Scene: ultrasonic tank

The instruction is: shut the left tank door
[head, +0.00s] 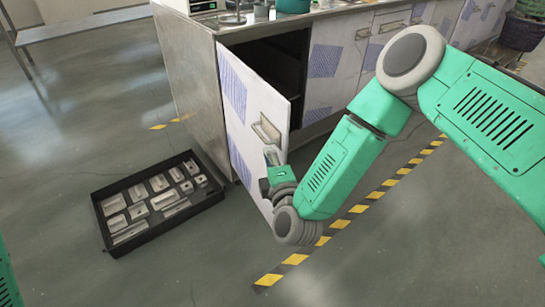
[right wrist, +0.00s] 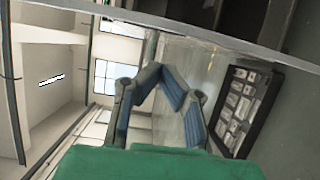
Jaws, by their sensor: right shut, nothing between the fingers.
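The left tank door (head: 235,115) is a pale panel with blue hatched patches and a metal pull handle (head: 265,130). In the head view it stands swung open from the left end of the cabinet, with the dark inside showing behind it. My right gripper (head: 270,157) is just below the handle, in front of the door's outer face; I cannot tell whether it touches. In the right wrist view its fingers (right wrist: 158,70) are bent together at the tips with nothing between them. My left gripper is out of view.
A black tray (head: 103,220) of metal parts lies on the floor left of the door. A yellow-black floor stripe (head: 340,223) runs along the cabinet front. A closed door (head: 335,60) is to the right. The counter (head: 235,22) holds several items.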

